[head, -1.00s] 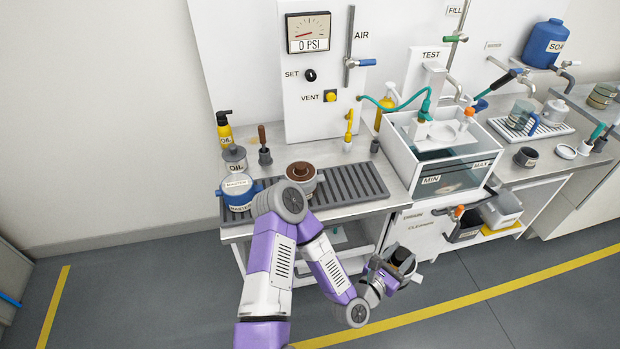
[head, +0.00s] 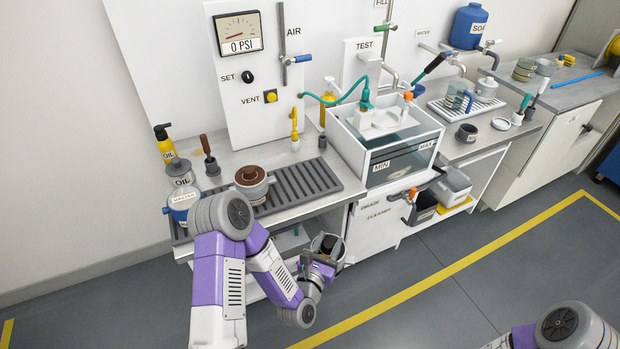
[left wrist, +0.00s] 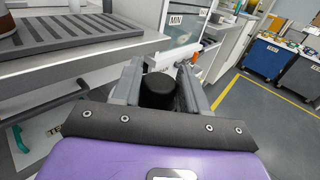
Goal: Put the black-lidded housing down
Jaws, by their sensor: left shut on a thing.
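My left gripper (head: 322,262) is shut on the black-lidded housing (head: 327,244), in front of the bench near its front edge. In the left wrist view the housing's round black lid (left wrist: 158,90) shows between the two grey fingers (left wrist: 160,88); most of its body is hidden by the gripper. In that view it appears clear of the bench's grey slotted mat (left wrist: 75,30), which lies beyond it at upper left. My right arm (head: 570,328) shows at the bottom right corner of the head view; its gripper is out of view.
Grey bins (head: 452,187) sit low, right of the cabinet.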

